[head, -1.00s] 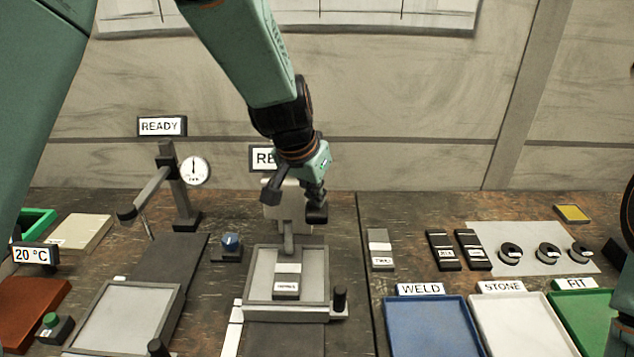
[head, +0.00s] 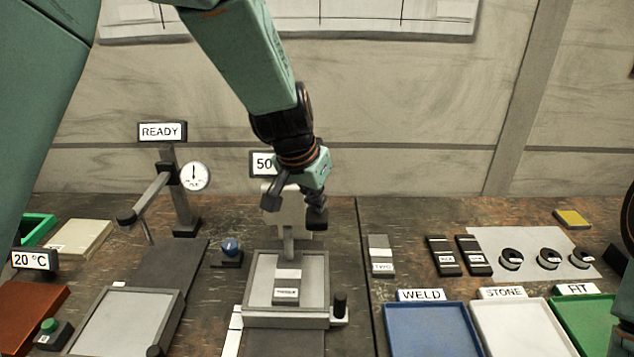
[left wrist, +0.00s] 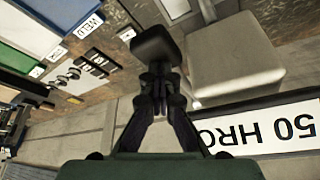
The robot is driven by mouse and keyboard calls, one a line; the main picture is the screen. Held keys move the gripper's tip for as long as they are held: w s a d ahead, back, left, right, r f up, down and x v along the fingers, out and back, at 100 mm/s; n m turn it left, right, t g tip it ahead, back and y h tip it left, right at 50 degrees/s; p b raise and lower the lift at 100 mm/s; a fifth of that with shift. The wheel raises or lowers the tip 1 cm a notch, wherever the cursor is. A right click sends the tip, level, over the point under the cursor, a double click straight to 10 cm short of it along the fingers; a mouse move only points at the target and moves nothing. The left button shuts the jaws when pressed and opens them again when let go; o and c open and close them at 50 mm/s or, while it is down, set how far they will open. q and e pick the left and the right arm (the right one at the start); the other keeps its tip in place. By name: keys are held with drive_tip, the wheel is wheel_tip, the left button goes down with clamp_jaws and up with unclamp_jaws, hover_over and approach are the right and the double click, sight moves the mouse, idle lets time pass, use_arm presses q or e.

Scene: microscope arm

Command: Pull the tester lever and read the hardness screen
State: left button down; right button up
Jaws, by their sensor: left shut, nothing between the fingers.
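The hardness tester (head: 289,219) stands at the middle back, a pale head above a grey framed bed. Its screen (head: 262,163) reads "50" in the head view, the rest hidden by my arm. In the left wrist view the screen (left wrist: 268,128) reads "50 HRC" upside down. The lever's black grip (left wrist: 155,46) is just ahead of my left gripper (left wrist: 161,84). In the head view my left gripper (head: 316,200) is shut and empty, right above the black grip (head: 317,219); whether they touch is unclear. A labelled grey block (head: 287,289) lies on the bed. My right gripper is not seen.
A dial gauge stand (head: 180,190) with a "READY" sign (head: 162,131) stands left.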

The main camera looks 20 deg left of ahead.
use_arm(q)
drive_tip(key=shift+r+p, duration=0.4)
drive_tip(key=shift+p, duration=0.1)
drive_tip(key=shift+s+r+p, duration=0.15)
drive_tip(key=shift+r+p, duration=0.8)
drive_tip(key=shift+r, duration=0.5)
drive_tip(key=shift+w+r+p, duration=0.25)
drive_tip(key=shift+r+p, duration=0.45)
drive_tip(key=shift+r, duration=0.1)
drive_tip(key=shift+s, duration=0.15)
drive_tip(key=v, duration=1.2)
